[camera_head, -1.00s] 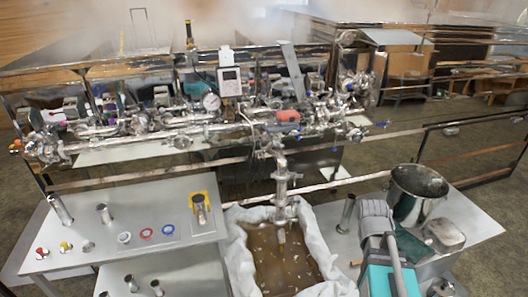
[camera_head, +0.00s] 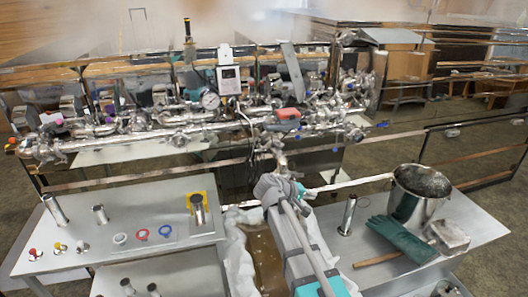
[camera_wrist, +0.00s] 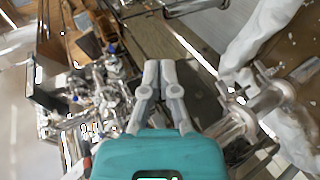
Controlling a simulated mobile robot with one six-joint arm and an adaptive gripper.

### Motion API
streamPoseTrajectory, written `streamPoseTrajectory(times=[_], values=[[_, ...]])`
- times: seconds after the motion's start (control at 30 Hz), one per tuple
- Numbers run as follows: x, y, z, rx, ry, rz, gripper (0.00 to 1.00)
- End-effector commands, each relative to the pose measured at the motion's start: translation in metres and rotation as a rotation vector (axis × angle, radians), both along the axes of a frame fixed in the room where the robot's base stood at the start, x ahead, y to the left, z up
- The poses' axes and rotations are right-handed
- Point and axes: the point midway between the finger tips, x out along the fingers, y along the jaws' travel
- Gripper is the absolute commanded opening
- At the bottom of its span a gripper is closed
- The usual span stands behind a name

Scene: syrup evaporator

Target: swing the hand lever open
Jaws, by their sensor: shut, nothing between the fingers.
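I cannot make out for certain which part is the hand lever. The steel pipework (camera_head: 190,135) runs across the bench with several valves and small handles. A vertical outlet pipe (camera_head: 280,156) drops from it, and its lower part is hidden behind my gripper (camera_head: 270,184). In the wrist view my gripper's grey fingers (camera_wrist: 158,66) are together with nothing between them. Steel pipe fittings (camera_wrist: 252,108) show close to the right of the fingers there; no contact is visible. A dark upright handle (camera_head: 187,32) stands at the back of the pipework.
A white-lined tub (camera_head: 237,255) of brown liquid lies below my arm. A steel bucket (camera_head: 408,205), green glove (camera_head: 402,238) and wooden-handled tool (camera_head: 377,259) are on the right table. The left table (camera_head: 100,235) carries fittings and coloured rings.

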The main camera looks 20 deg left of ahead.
Motion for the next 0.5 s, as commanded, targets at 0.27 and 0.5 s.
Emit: streamPoseTrajectory(times=[0.27, 0.5], values=[[0.017, 0.117, 0.033, -0.227, -0.159, 0.186, 0.0], [0.007, 0.216, 0.064, -0.397, -0.304, 0.325, 0.0]])
